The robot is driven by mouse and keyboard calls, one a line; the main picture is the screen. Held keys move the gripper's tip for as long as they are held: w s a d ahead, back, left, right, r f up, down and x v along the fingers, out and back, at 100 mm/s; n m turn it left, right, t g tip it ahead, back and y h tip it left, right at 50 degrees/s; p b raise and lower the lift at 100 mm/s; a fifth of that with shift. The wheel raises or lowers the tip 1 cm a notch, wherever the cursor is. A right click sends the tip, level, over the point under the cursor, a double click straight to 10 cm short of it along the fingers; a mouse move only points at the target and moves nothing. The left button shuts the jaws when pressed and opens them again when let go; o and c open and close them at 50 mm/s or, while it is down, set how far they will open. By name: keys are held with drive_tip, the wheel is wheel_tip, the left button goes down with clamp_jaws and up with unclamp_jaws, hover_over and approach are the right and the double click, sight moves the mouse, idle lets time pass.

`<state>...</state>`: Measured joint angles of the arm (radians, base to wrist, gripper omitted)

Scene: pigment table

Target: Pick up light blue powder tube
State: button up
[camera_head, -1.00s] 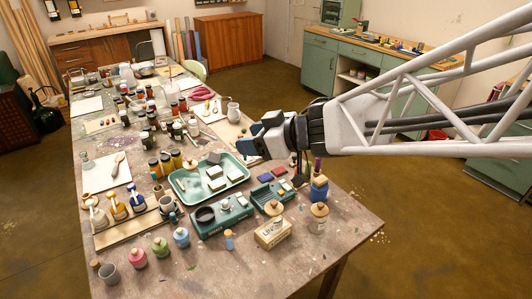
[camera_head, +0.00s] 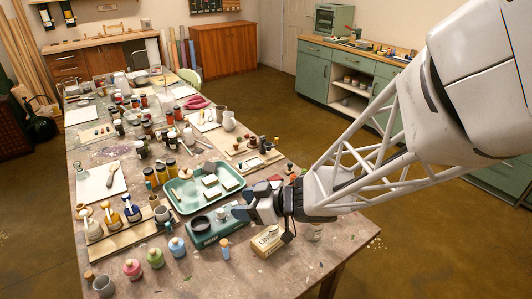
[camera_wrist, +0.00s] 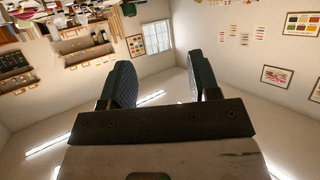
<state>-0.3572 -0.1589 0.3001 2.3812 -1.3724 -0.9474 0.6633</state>
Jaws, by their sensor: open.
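The light blue powder tube (camera_head: 225,252) is a small slim tube with a cork top. It stands near the front edge of the table in the head view. My gripper (camera_head: 243,203) is above and behind it, over the right side of the tray area, and points left. In the wrist view my gripper (camera_wrist: 165,80) has its two dark fingers spread apart. Only wall and ceiling show between them. The tube is not visible in the wrist view.
A light blue round jar (camera_head: 177,248), a green jar (camera_head: 155,258) and a pink jar (camera_head: 132,269) stand left of the tube. A labelled box (camera_head: 267,243) stands to its right. A green tray (camera_head: 172,201) and a dark green box (camera_head: 202,238) lie behind it.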

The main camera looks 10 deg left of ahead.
approach(227, 243)
drive_tip(key=a, duration=0.2)
drive_tip(key=shift+w+f, duration=0.15)
drive_tip(key=shift+f, duration=0.3)
drive_tip(key=shift+a, duration=0.15)
drive_tip(key=shift+x, duration=1.25)
drive_tip(key=shift+f, duration=0.1)
drive_tip(key=shift+x, duration=2.6)
drive_tip(key=shift+w+f, duration=0.1)
drive_tip(key=c, duration=1)
